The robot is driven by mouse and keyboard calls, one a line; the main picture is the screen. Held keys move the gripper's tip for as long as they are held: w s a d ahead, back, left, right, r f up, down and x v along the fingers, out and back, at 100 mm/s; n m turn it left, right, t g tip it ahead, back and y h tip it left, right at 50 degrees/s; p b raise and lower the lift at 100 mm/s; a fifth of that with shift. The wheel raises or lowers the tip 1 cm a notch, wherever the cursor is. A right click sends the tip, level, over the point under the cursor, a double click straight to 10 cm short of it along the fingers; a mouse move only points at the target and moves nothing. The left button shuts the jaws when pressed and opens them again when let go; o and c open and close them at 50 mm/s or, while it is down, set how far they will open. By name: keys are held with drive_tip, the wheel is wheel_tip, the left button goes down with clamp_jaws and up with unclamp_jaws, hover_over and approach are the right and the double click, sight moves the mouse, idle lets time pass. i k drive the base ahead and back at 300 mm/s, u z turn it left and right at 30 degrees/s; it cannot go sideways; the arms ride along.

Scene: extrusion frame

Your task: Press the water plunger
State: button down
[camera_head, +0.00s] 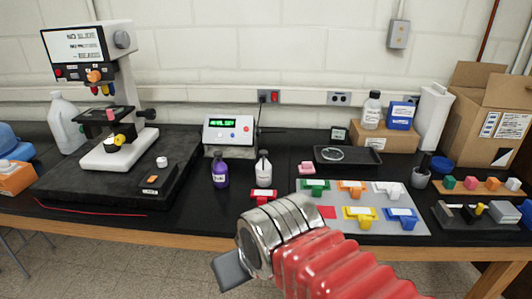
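No part is clearly readable as the water plunger. A white upright machine (118,80) stands at the left with a dark button panel, an orange knob (94,76), and small coloured tips beneath. Its dark stage (92,114) carries a pink piece, with a yellow knob (119,140) lower down. A purple bottle (220,172) and a white bottle (263,167) stand at the bench middle. My gripper (232,271) is at the bottom centre, in front of the bench and apart from everything; one dark grey finger shows, and its opening is hidden.
A box with a green display (229,131) stands behind the bottles. Right of them, a grey mat (336,226) holds several coloured holders. A black tray (347,155), a cardboard box (489,115) and small blocks lie further right. A black slab (75,185) lies under the machine.

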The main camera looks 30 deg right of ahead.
sight(264, 154)
drive_tip(key=u, duration=0.05)
drive_tip(key=i, duration=1)
drive_tip(key=z, duration=0.05)
